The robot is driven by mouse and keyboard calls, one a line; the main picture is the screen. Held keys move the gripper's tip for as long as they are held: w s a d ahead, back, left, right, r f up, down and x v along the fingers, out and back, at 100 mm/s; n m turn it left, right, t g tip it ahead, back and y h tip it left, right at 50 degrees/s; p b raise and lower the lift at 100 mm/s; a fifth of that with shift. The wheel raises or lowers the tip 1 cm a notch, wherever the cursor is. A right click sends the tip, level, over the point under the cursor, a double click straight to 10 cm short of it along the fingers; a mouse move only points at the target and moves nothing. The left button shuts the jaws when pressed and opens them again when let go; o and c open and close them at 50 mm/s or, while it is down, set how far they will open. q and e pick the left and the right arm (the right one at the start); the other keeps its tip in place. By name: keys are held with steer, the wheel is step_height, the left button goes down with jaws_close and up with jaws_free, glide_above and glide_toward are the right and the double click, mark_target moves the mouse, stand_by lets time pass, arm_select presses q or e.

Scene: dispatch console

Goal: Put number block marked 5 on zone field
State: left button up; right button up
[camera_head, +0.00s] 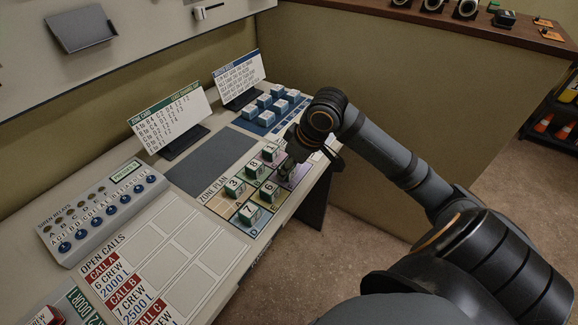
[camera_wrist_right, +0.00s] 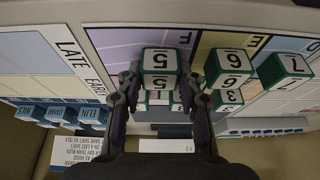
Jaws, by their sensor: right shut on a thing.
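The number block marked 5 (camera_wrist_right: 160,60), white with green edges, sits between the fingertips of my right gripper (camera_wrist_right: 165,85) in the right wrist view. My right gripper (camera_head: 287,163) is shut on it over the purple field F (camera_wrist_right: 125,42) of the zone plan (camera_head: 222,207). Whether the block touches the board I cannot tell. In the head view the gripper hides most of this block. Blocks marked 6 (camera_head: 268,191), 7 (camera_head: 250,213), 3 (camera_head: 235,187) and 8 (camera_head: 253,169) stand on neighbouring fields. Another block (camera_head: 270,152) stands behind the gripper. My left gripper is not in view.
Blue-based blocks (camera_head: 279,105) stand at the board's far end. Two upright cards (camera_head: 170,113) stand along the back. A siren relay panel (camera_head: 103,213) and an open calls sheet (camera_head: 165,255) lie at the left. The grey pad (camera_head: 212,160) is bare.

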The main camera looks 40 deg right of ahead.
steer(key=shift+f, duration=0.2)
steer(key=o, duration=1)
